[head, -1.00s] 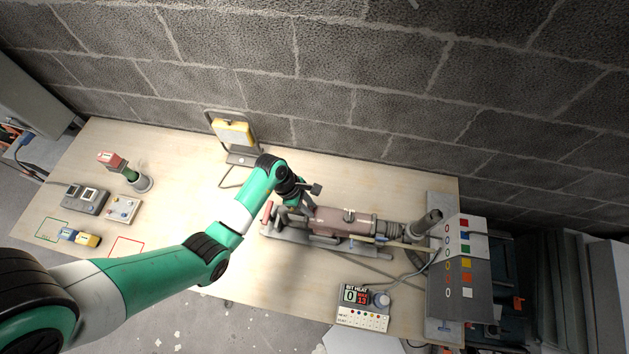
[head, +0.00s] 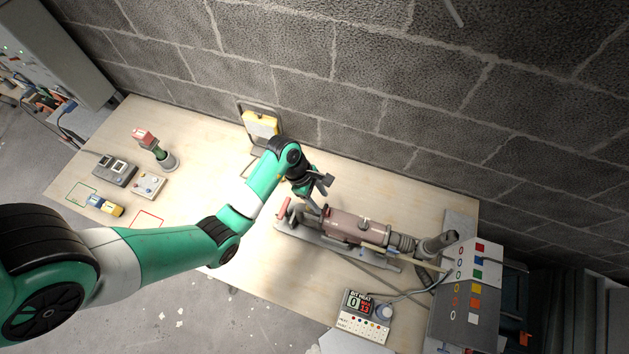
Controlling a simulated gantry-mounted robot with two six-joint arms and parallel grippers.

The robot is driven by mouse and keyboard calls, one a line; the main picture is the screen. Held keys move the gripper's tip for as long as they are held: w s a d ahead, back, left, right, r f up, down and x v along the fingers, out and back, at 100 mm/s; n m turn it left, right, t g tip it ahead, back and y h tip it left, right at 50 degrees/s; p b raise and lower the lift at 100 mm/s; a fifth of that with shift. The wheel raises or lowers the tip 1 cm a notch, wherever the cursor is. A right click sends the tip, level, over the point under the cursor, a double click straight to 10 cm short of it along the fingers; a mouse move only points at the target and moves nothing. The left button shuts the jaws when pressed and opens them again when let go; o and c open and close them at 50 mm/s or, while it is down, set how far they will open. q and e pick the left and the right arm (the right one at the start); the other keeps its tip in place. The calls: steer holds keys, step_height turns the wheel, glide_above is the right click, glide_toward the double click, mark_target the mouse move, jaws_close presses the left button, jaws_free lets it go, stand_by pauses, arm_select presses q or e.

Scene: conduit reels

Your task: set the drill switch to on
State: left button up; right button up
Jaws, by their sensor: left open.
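The drill (head: 352,227) is a pinkish-brown cylinder with a dark ribbed front. It lies on a grey rail stand (head: 310,239) on the table, with a red handle (head: 283,209) at its left end. My left gripper (head: 323,196) is open and empty, with its fingers just above the drill's left end. I cannot tell whether a finger touches the drill. I cannot make out the drill switch or its setting; the gripper covers part of that end. My right gripper is not in view.
A control box reading "BIT HEAT" (head: 365,313) sits at the table's front. A grey panel with coloured squares (head: 471,290) stands right of the drill. A yellow work lamp (head: 261,125) stands by the block wall. Small devices (head: 115,170) lie at the left.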

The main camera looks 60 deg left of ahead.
arm_select(q)
steer(key=v, duration=0.5)
steer(key=shift+s+a+r, duration=0.1)
steer(key=shift+r, duration=0.1)
